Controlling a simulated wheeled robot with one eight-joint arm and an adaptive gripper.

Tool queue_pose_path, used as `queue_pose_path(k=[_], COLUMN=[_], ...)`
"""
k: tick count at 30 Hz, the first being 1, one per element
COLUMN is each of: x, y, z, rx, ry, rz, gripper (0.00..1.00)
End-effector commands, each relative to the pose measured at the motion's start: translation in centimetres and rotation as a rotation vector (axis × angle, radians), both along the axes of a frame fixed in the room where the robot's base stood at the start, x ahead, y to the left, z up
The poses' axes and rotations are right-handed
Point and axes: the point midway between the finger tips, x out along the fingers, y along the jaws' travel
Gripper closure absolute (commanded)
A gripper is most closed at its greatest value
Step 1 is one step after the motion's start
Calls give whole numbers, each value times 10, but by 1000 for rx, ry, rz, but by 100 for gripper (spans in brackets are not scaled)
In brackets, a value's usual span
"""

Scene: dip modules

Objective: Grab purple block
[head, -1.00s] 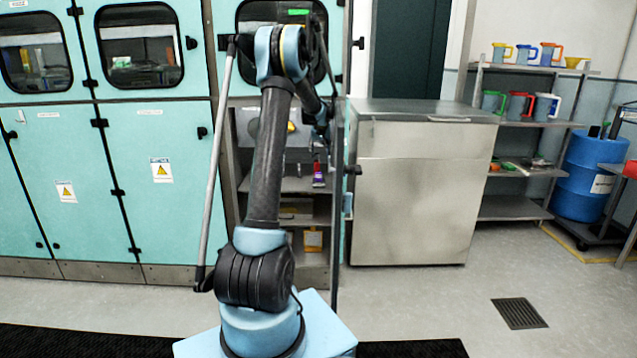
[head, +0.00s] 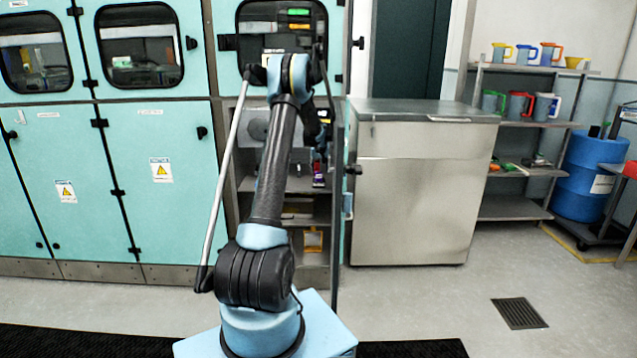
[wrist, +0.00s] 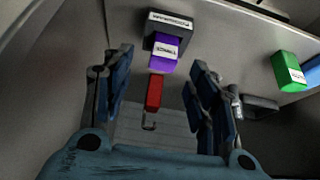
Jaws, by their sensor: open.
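The purple block (wrist: 163,52) shows in the wrist view at the upper middle, with a white label on its face. It sits at a dark holder (wrist: 168,28) that also bears a label. My gripper (wrist: 155,88) is open, its two blue-and-dark finger pairs spread to the left and right. The block lies ahead of the fingertips, roughly centred between them and apart from them. A red piece with a metal hook (wrist: 153,95) shows just below the block, between the fingers. In the head view a small purple item (head: 318,172) shows in the open cabinet, beside my arm.
A green block (wrist: 288,72) and a blue one (wrist: 312,72) sit to the right in the wrist view, near an empty-looking dark holder (wrist: 260,106). The open cabinet's shelf (head: 300,187) and a steel cabinet (head: 415,190) stand near my arm.

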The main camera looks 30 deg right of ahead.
Motion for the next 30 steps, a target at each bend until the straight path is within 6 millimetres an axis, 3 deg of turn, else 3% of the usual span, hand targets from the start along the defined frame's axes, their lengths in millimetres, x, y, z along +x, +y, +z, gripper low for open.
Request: queue_pose_path(k=[13,22,28,30], x=[23,25,25,25], y=[-8,-10,-10,-10], z=[-38,-43,-43,-43], rx=[0,0,0,0], ry=[0,0,0,0], rz=[0,0,0,0], gripper=[47,47,92,95])
